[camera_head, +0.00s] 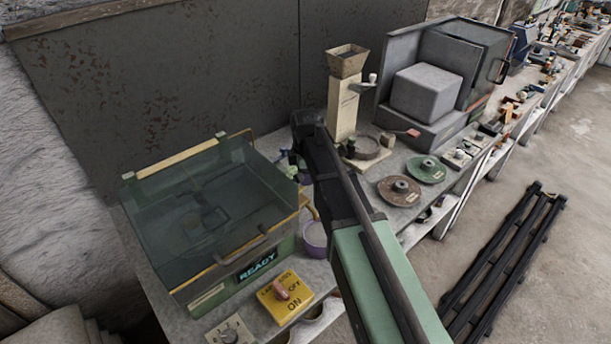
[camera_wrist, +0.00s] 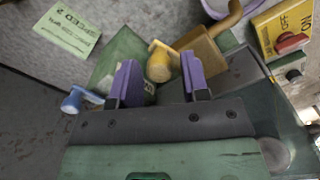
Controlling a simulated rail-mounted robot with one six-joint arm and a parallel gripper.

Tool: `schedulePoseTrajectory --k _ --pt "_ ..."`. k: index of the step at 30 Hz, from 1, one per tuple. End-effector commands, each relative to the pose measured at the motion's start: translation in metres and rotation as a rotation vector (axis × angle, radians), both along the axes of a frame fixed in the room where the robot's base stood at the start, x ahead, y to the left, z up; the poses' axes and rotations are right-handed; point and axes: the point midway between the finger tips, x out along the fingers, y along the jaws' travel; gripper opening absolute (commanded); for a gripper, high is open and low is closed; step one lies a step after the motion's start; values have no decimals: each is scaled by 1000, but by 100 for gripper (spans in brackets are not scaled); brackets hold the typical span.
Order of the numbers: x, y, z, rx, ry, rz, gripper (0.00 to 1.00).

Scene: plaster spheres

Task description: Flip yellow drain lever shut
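The yellow drain lever (camera_wrist: 158,66) shows in the wrist view as a short yellow handle with a rounded end, at the green side of the tank. My gripper (camera_wrist: 157,62) is open, its two purple fingers apart, one on each side of the lever in the picture. I cannot tell whether either finger touches it. A blue-ended lever (camera_wrist: 73,100) sits left of the fingers, and a yellow spout (camera_wrist: 205,44) is just right of the yellow lever. In the head view my arm hides the yellow lever and most of the gripper.
The tank (camera_head: 205,215) has a clear lid and a READY display. A yellow ON/OFF switch box (camera_head: 284,297) stands in front of it. A lilac bucket (camera_head: 316,239) is below the spout. A grinder (camera_head: 343,105) and green disc (camera_head: 426,169) stand farther right on the bench.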

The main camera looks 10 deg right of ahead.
Motion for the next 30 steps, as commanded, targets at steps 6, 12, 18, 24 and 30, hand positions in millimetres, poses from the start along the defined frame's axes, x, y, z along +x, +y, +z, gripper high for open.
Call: schedulePoseTrajectory --k 6,12,18,24,30 --pt "0 0 0 0 0 0 8" --pt "-5 -3 0 0 0 -91 3" --pt "-12 -7 0 0 0 -260 3" --pt "-12 -7 0 0 1 -262 3" --pt "-12 -7 0 0 1 -260 53"
